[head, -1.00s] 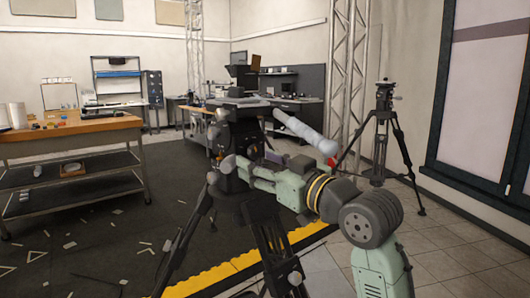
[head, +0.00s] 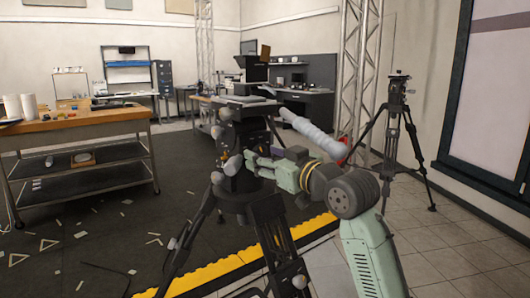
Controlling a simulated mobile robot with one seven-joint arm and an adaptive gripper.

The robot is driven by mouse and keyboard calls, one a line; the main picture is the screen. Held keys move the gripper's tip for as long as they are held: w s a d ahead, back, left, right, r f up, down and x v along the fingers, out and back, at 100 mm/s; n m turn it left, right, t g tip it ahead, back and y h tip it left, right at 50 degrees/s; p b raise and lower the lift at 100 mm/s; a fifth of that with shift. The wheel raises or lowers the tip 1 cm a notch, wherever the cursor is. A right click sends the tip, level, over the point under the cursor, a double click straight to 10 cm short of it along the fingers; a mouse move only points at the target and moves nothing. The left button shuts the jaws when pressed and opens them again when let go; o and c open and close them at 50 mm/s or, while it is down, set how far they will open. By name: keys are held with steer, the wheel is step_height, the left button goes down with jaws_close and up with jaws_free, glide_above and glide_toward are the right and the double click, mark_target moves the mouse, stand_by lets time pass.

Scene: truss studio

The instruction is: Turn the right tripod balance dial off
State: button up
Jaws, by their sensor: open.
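A black tripod (head: 262,212) stands in the foreground of the head view, with a dark head (head: 237,143) on top. A grey pan handle (head: 312,133) slopes down to the right from the head. Grey rounded knobs (head: 233,164) show on the head's left side; I cannot make out which is the balance dial or how it is set. My gripper (head: 254,164) is open at the head's right side, low down by its base. Its fingertips are small and partly lost against the dark head, so contact cannot be told. A second tripod (head: 392,125) stands farther back at the right.
A wooden-topped workbench (head: 85,122) with shelves stands at the left. Metal truss columns (head: 352,85) rise behind. The dark mat (head: 90,240) has scattered pieces and a yellow edge (head: 205,278). Tiled floor (head: 455,255) is open at the right.

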steer(key=shift+w+a, duration=0.15)
steer(key=shift+w, duration=0.1)
steer(key=shift+c, duration=0.6)
steer(key=c, duration=1)
steer(key=shift+f+n+b, duration=0.1)
steer(key=shift+n+b, duration=0.25)
steer(key=shift+n, duration=0.05)
steer(key=n+b, duration=0.2)
steer(key=shift+n, duration=0.4)
steer(key=n+b, duration=0.2)
steer(key=n, duration=0.3)
steer(key=shift+w, duration=0.1)
steer(key=shift+n, duration=0.3)
